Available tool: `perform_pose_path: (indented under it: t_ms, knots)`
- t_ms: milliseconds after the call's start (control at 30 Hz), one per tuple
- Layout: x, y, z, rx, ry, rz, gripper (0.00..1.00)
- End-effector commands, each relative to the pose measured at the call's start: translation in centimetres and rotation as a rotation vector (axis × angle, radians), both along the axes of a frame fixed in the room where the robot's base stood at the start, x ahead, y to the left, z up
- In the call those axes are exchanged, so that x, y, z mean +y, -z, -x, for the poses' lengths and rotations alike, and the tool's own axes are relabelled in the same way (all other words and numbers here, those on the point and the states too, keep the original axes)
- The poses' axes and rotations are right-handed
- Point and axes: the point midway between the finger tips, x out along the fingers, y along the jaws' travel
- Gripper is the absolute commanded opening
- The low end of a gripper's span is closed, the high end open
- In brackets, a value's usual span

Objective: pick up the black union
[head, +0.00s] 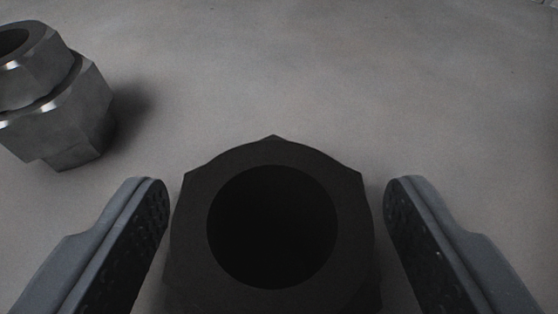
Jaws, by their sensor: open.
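The black union (345,200) stands upright on the grey surface at the bottom centre of the head view. It has a hexagonal outer shape and a round dark bore facing up. Its lower part is cut off by the picture's bottom edge. My gripper (277,190) is open, with one finger on each side of the union. A narrow gap shows between the union and each finger, so neither appears to touch it.
A shiny grey metal union (62,112) stands at the upper left, beyond my left finger and apart from the black one. The grey surface (330,70) is clear at the middle and right.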

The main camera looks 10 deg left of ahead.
Motion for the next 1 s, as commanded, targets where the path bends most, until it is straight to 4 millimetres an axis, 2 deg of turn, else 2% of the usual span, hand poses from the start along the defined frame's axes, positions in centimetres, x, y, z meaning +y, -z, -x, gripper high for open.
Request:
perform_pose_path:
  t_ms: [267,500,800,1000]
  knots:
    - [0.2,0.3,-0.5,0.002,-0.001,-0.001,0.67]
    - [0.2,0.3,-0.5,0.003,-0.001,-0.001,0.07]
    - [0.2,0.1,-0.5,0.002,-0.001,-0.001,0.07]
    - [0.1,-1.2,-0.5,0.001,0.000,-0.001,0.07]
